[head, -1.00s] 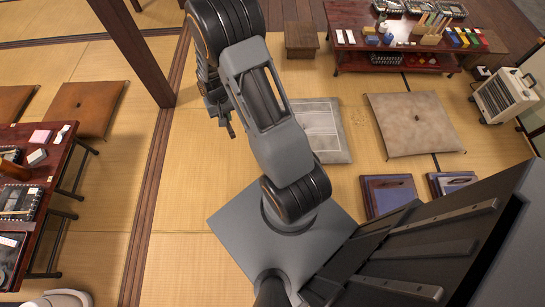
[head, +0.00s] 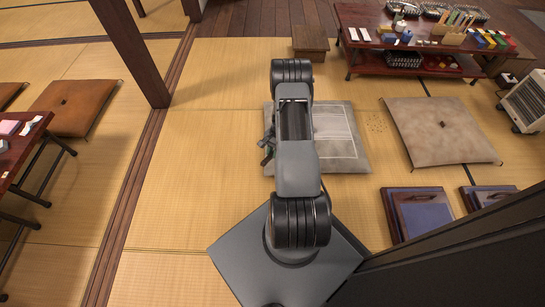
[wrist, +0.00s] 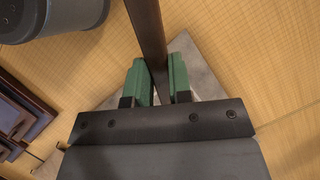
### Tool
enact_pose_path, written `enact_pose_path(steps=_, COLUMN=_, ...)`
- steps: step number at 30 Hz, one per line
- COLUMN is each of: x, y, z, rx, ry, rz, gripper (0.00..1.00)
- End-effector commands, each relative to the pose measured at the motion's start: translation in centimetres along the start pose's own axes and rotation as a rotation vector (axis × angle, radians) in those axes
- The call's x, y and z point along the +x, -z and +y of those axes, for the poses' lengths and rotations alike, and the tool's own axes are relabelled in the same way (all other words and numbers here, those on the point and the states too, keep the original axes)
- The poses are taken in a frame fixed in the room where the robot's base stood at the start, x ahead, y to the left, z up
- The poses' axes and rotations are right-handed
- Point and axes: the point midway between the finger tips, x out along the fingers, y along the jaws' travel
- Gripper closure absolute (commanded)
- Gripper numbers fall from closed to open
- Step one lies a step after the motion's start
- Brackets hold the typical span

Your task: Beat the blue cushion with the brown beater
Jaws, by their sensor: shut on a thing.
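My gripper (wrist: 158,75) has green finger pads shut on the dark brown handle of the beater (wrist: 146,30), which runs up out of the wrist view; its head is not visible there. In the head view my arm hides most of the gripper, and the beater cannot be made out. Dark blue pads in brown frames (head: 418,213) lie on the floor to the right of the arm; I cannot tell whether one is the blue cushion. A grey cushion with pale lines (head: 340,140) lies partly behind the arm. A grey surface (wrist: 191,60) shows beneath the fingers.
A tan cushion (head: 470,135) lies right of the grey one. A low table (head: 365,60) with many small items stands at the back, beside a wooden stool (head: 310,45). A heater (head: 525,100) is far right, a post (head: 130,50) left. The tatami left of my arm is clear.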

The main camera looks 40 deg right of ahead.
Motion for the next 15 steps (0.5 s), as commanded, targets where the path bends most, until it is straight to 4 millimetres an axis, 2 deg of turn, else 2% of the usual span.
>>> enact_pose_path(steps=11, x=0.3, y=0.3, z=0.1, rx=0.008, ry=0.004, rz=-0.002, gripper=1.0)
enact_pose_path(steps=13, x=0.9, y=0.5, z=0.1, rx=0.008, ry=0.004, rz=-0.002, gripper=1.0)
enact_pose_path(steps=15, x=2.4, y=1.1, z=0.1, rx=0.008, ry=0.004, rz=-0.003, gripper=1.0)
